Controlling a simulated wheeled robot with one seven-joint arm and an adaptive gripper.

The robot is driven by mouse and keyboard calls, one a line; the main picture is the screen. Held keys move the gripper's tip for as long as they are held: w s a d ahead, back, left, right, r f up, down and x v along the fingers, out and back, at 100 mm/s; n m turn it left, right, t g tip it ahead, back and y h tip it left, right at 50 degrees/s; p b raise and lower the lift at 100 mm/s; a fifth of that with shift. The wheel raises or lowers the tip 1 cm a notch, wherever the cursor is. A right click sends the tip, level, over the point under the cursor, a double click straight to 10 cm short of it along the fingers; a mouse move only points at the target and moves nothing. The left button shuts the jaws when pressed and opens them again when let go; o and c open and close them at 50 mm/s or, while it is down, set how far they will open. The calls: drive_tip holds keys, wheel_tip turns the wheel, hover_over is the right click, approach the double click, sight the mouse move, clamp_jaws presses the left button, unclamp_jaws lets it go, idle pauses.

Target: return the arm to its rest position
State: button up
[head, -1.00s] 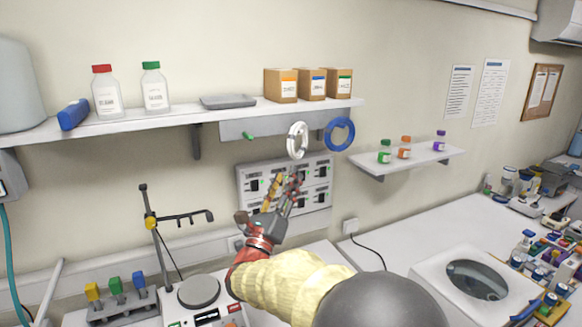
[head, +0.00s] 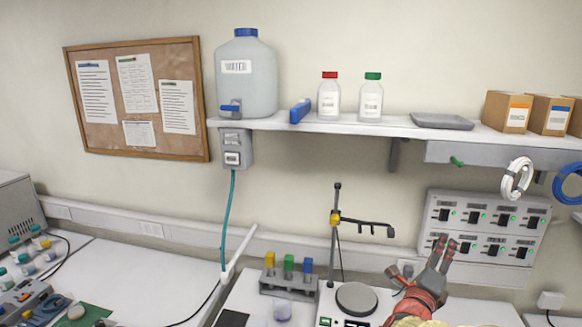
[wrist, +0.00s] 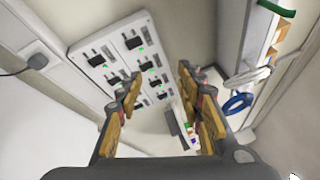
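My gripper (head: 442,253) is at the lower right of the head view, raised above the bench in front of the wall switch panel. In the wrist view my gripper (wrist: 158,88) has its two fingers spread apart with nothing between them. The switch panel (head: 484,228), with rows of black switches and green lights, is on the wall beyond it; it also shows in the wrist view (wrist: 108,48). Most of my arm is cut off by the bottom edge of the head view.
A hot plate (head: 357,299) with a stand (head: 334,230) is left of my gripper. A tube rack (head: 288,284) stands further left. Above are a shelf (head: 400,127) with bottles and boxes, and a hanging white coil (head: 517,178). The left bench (head: 130,278) has a bare stretch.

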drive_tip(key=s+a+f+n+g+y, duration=0.2)
drive_tip(key=s+a+f+n+y, duration=0.1)
drive_tip(key=a+f+n+y, duration=0.45)
drive_tip(key=s+a+f+n+g+y, duration=0.2)
drive_tip(key=s+a+f+n+y, duration=0.15)
drive_tip(key=a+f+n, duration=0.45)
drive_tip(key=s+a+n+g+y+b, duration=0.1)
drive_tip(key=s+a+n+g, duration=0.2)
drive_tip(key=s+n, duration=0.4)
drive_tip(key=s+a+n+g+y+b, duration=0.15)
drive_tip(key=s+n, duration=0.25)
drive_tip(key=s, duration=0.4)
drive_tip(key=s+r+n+h+b, duration=0.1)
drive_tip(key=s+r+n+b, duration=0.1)
drive_tip(key=s, duration=0.9)
drive_tip(key=shift+r+n+g, duration=0.45)
drive_tip(key=shift+r+n, duration=0.2)
drive_tip(key=shift+r, duration=0.2)
